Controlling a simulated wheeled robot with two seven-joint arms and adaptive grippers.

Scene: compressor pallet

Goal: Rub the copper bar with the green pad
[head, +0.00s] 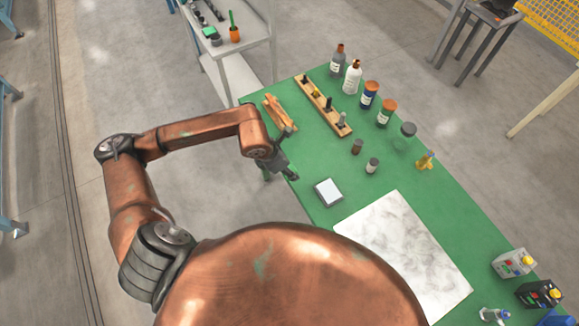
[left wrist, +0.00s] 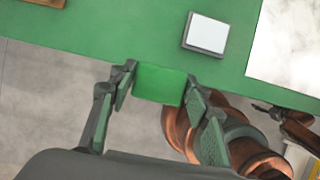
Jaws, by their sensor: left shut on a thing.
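My left gripper (head: 290,172) is beside the left edge of the green table. In the left wrist view its fingers (left wrist: 158,80) are shut on a green pad (left wrist: 160,85), which spans the gap between the tips. The pad looks close to the table edge; whether it touches cannot be told. Orange-brown bar-like pieces (head: 279,113) lie at the table's far left corner; I cannot tell for sure that one is the copper bar. A dark shape (left wrist: 270,110) at the right of the left wrist view may be my right gripper; its fingers are unclear.
On the green table (head: 312,150) lie a small grey-rimmed plate (head: 328,191) and a marble slab (head: 405,250). A wooden rack (head: 322,108) and several bottles (head: 370,95) stand farther back. Control boxes (head: 513,263) stand at the right. A cart (head: 232,72) is behind.

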